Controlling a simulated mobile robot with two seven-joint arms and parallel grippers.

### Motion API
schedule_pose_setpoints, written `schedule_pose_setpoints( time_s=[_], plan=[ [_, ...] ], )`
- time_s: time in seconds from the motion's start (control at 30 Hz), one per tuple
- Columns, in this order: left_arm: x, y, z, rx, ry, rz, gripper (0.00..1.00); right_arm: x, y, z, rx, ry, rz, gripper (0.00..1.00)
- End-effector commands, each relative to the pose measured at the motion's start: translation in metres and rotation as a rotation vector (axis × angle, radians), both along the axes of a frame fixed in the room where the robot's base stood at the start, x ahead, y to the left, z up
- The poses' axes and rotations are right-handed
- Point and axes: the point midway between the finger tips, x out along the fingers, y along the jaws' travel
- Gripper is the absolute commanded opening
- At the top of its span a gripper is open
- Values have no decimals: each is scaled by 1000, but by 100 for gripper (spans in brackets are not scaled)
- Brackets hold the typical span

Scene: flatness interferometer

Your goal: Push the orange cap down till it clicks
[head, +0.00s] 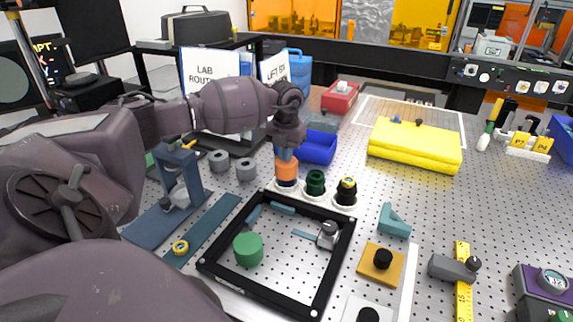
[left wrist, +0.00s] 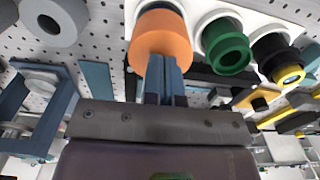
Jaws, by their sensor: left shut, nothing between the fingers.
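The orange cap (head: 287,168) sits on a dark blue body in a white holder in the middle of the perforated table. My left gripper (head: 285,154) is shut and empty, pointing down at the cap's top from above. In the left wrist view the shut fingers (left wrist: 165,75) overlap the near part of the orange cap (left wrist: 160,38). They are at or very close to the cap; I cannot tell whether they touch. Whether the cap is fully seated cannot be told. My right gripper does not show.
A green cap (head: 315,182) and a black piece with a yellow ring (head: 346,190) stand close to the right. A black frame (head: 330,272) lies in front, a blue bin (head: 319,148) behind. A blue clamp stand (head: 186,180) and grey rings (head: 245,170) are left.

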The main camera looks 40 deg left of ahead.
Motion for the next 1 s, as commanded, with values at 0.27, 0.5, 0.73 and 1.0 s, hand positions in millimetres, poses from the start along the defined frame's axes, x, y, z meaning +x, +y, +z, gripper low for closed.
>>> schedule_pose_setpoints(
  time_s=[0.27,0.5,0.73,1.0],
  plan=[
    [0,0,2,1,-2,0,0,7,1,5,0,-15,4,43],
    [1,0,19,1,-5,0,0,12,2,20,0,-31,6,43],
    [0,0,38,0,-4,0,0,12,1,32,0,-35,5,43],
    [0,0,59,1,-2,0,0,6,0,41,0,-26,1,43]
  ],
)
